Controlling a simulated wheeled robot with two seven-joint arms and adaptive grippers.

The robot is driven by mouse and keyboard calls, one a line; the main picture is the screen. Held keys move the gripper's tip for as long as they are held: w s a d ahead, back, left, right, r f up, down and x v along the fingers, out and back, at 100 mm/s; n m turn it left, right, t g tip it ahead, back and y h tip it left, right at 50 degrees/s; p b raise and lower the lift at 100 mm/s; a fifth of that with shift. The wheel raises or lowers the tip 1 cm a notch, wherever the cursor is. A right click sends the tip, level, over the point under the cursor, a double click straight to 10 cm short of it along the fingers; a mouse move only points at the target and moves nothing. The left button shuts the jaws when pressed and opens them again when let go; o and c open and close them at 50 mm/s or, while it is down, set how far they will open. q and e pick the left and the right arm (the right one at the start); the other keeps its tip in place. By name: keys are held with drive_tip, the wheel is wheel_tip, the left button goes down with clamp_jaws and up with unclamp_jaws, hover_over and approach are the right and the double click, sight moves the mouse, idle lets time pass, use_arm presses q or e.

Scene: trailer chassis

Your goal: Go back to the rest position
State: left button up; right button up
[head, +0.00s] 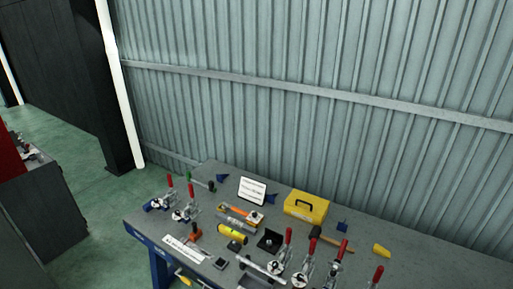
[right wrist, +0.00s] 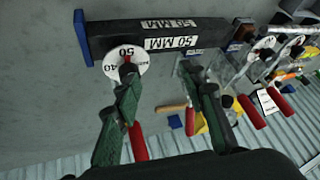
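My right gripper (right wrist: 160,80) shows in the right wrist view with its two dark green fingers spread apart. I see nothing held between them. A dark bar labelled 50 MM (right wrist: 180,42) and a round white disc (right wrist: 126,62) marked 50 and 40 lie beyond the fingertips. A red handle (right wrist: 138,142) shows beside the left finger; I cannot tell whether they touch. Neither gripper shows in the head view, and my left gripper is in no view.
The grey workbench (head: 420,262) bears several red-handled clamps, a yellow toolbox (head: 306,206), a hammer (head: 330,240), a yellow level (head: 233,235) and a white sign (head: 252,191). A corrugated wall (head: 300,60) stands behind it. Green floor (head: 60,150) is open at the left, beside a dark cabinet (head: 45,205).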

drive_tip(key=s+a+r+n+g+h, duration=0.1)
drive_tip(key=s+a+g, duration=0.15)
drive_tip(key=s, duration=1.15)
drive_tip(key=s+a+n+g+h, duration=0.15)
drive_tip(key=s+a, duration=0.25)
drive_tip(key=s, duration=1)
wheel_tip(320, 180, down, 34)
drive_tip(key=a+f+y+b, duration=0.1)
drive_tip(key=a+b, duration=0.1)
drive_tip(key=b, duration=0.6)
drive_tip(key=s+f+b, duration=0.3)
drive_tip(key=s+f, duration=0.7)
drive_tip(key=f, duration=0.3)
drive_tip(key=s+f+n+g+b, duration=0.1)
drive_tip(key=s+f+b, duration=0.3)
drive_tip(key=s+f, duration=0.7)
wheel_tip(320, 180, down, 3)
drive_tip(key=shift+s+f+g, duration=0.2)
drive_tip(key=shift+g, duration=0.1)
